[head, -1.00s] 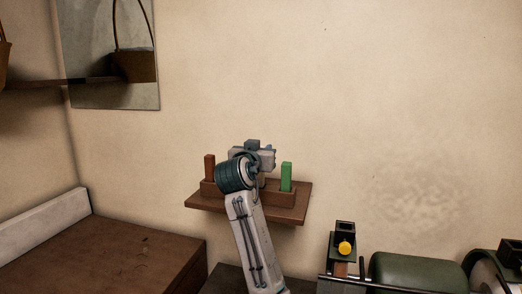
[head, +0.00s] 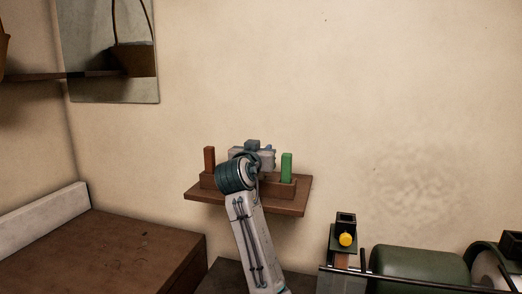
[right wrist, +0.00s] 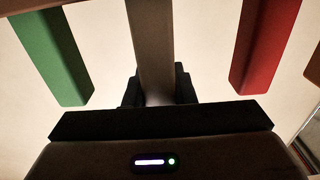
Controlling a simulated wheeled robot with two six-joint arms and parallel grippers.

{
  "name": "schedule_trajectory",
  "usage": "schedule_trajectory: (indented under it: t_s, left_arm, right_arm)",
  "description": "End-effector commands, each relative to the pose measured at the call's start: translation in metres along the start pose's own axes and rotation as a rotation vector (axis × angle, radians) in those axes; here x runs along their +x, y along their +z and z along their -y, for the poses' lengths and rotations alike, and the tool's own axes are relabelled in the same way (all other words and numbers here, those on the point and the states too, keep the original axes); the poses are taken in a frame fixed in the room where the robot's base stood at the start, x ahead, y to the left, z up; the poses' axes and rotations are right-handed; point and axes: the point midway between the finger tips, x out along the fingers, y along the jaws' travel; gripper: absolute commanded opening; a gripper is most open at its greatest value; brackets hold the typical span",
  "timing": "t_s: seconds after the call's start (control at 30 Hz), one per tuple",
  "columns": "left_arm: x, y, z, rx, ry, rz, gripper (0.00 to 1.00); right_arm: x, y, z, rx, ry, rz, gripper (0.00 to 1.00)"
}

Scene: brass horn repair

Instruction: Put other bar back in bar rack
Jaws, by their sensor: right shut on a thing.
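The bar rack (head: 291,189) is a brown wooden block on a small wall shelf. A red-brown bar (head: 209,160) stands upright at its left end and a green bar (head: 287,168) at its right end. My right gripper (head: 260,158) is between them over the rack's middle. In the right wrist view, my right gripper (right wrist: 158,92) is shut on a grey-brown bar (right wrist: 152,40), with the green bar (right wrist: 58,55) and the red bar (right wrist: 265,45) on either side, apart from it. In the head view my gripper hides the held bar and the rack's middle. My left gripper is out of view.
The wall shelf (head: 300,203) sticks out under the rack. A brown bench (head: 110,250) is at lower left. A machine with a green cylinder (head: 415,270) and a yellow knob (head: 345,239) stands at lower right. The wall above the rack is clear.

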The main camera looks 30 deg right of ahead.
Motion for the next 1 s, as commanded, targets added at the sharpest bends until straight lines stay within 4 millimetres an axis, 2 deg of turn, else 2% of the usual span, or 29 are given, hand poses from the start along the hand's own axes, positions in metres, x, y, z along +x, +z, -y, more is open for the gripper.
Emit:
schedule_trajectory:
  t_s: [0.4,0.43,0.53,0.57,0.87,1.0]
  left_arm:
    - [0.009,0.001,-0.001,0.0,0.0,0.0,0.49]
    - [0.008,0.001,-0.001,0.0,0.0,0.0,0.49]
    - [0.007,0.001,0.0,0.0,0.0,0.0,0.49]
    - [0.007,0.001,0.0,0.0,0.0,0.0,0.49]
    - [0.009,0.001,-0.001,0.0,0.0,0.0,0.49]
    - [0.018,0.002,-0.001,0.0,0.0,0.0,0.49]
  right_arm:
    - [0.0,0.011,0.0,0.0,0.0,-0.001,0.01]
    - [0.0,0.01,0.0,0.0,0.0,-0.001,0.27]
    - [0.0,0.01,0.0,0.0,0.0,-0.001,0.47]
    - [0.0,0.01,0.0,0.0,0.0,-0.001,0.49]
    - [-0.002,0.011,0.0,0.0,-0.001,0.0,0.49]
    - [-0.016,0.014,0.001,0.003,-0.002,0.0,0.49]
